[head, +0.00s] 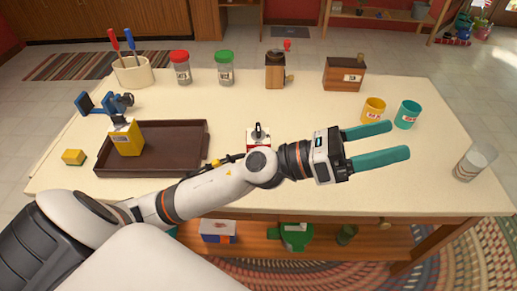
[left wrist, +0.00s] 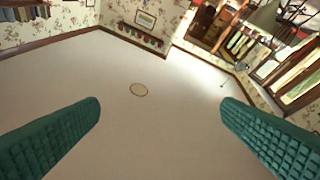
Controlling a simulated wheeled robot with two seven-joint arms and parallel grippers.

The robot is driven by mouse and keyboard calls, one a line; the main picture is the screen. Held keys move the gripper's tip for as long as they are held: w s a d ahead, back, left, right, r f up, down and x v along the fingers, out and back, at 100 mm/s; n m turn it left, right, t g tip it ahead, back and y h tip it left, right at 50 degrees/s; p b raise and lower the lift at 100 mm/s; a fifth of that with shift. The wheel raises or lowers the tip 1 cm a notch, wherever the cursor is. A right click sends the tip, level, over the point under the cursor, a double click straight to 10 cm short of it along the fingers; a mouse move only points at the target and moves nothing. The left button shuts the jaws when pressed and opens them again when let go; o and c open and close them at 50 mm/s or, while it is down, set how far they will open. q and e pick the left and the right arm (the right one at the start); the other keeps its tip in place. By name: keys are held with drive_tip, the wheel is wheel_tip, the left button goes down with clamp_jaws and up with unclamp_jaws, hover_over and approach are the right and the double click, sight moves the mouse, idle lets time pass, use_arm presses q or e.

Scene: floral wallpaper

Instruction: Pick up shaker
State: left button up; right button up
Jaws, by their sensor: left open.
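Two lidded jars stand at the back of the table, one with a red lid (head: 181,68) and one with a green lid (head: 225,68); both look like shakers. A clear cup-like container (head: 474,162) stands near the right edge, and I cannot tell whether it is a shaker. My left gripper (head: 399,141) is open and empty, its teal fingers pointing right over the right part of the table, apart from all of these. My right gripper is out of view.
A brown tray (head: 180,165) with a yellow box (head: 127,138) lies at left. A utensil crock (head: 132,72), a grinder (head: 275,70) and a wooden box (head: 344,75) stand behind. Yellow (head: 373,110) and teal (head: 407,114) cups stand just beyond my gripper. The table's front right is clear.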

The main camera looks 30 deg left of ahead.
use_arm(q)
wheel_tip(320, 180, down, 2)
drive_tip(key=s+d+m+g, duration=0.2)
drive_tip(key=d+m+g, duration=0.1)
drive_tip(key=m+g, duration=0.4)
drive_tip(key=m+g+y, duration=0.1)
drive_tip(key=m+y, duration=1.4)
drive_tip(key=y, duration=0.8)
hover_over(257, 132)
drive_tip(key=s+d, duration=0.2)
wheel_tip(257, 132, down, 11)
drive_tip(key=x, duration=0.6)
drive_tip(key=shift+a+f+p, duration=0.2)
drive_tip(key=shift+f+p, duration=0.05)
drive_tip(key=shift+p, duration=0.15)
drive_tip(key=shift+d+p+x, duration=0.1)
drive_tip(key=shift+p+x, duration=0.2)
drive_tip(key=shift+x, duration=1.1)
drive_tip(key=shift+d+p+x, duration=0.15)
drive_tip(key=shift+p+x, duration=0.1)
drive_tip(key=shift+x, duration=1.15)
drive_tip(key=shift+w, duration=0.2)
drive_tip(key=c, duration=1.2)
